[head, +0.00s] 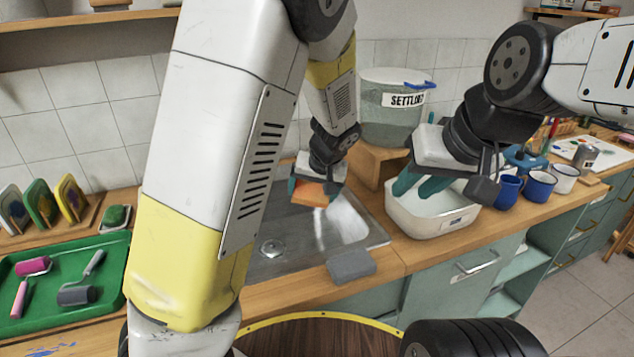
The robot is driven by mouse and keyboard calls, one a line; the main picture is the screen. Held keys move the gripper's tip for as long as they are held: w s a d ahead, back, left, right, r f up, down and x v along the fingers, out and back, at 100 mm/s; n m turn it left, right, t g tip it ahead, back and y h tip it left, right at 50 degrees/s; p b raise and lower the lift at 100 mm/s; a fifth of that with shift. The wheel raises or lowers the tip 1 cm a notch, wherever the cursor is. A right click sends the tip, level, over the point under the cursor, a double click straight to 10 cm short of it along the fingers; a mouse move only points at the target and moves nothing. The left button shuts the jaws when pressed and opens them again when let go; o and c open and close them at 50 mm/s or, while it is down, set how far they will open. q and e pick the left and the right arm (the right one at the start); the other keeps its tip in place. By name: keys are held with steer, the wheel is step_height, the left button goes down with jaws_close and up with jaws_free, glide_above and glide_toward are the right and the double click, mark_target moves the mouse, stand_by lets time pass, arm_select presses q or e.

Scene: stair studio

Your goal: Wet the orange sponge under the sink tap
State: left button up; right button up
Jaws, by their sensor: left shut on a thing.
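The orange sponge (312,194) is held in my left gripper (316,187), over the sink basin (272,268). The gripper is shut on the sponge from above, and its dark fingers cover part of it. Pale bright streaks show just right of the sponge; I cannot tell if they are running water or glare on the metal. The tap is not clearly visible behind my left arm. My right gripper (421,186) is open, its two teal fingers apart, above the white tub (432,228) right of the sink.
A grey block (351,265) lies on the sink's front edge. A labelled bucket (393,110) stands on a wooden stand (376,165) behind. Blue mugs (539,187) stand at right. A green tray (30,309) with rollers and a green sponge (115,216) are at left.

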mark_target(299, 192)
arm_select(q)
steer(key=w+a+f, duration=0.2)
steer(key=w+a, duration=0.5)
steer(key=a, duration=0.3)
steer(key=shift+a+f, duration=0.15)
steer(key=shift+f, duration=0.1)
steer(key=shift+w, duration=0.1)
stand_by(0.6)
steer(key=shift+s+d, duration=0.75)
steer(key=shift+d, duration=0.35)
steer(key=shift+s+d, duration=0.8)
steer(key=shift+d, duration=0.3)
steer(key=shift+s+d, duration=0.75)
steer(key=shift+d, duration=0.35)
steer(key=shift+s+d+r, duration=0.7)
steer(key=shift+d+r, duration=0.3)
steer(key=shift+d, duration=0.05)
steer(key=shift+s+d+r, duration=0.7)
steer(key=shift+d+r, duration=0.3)
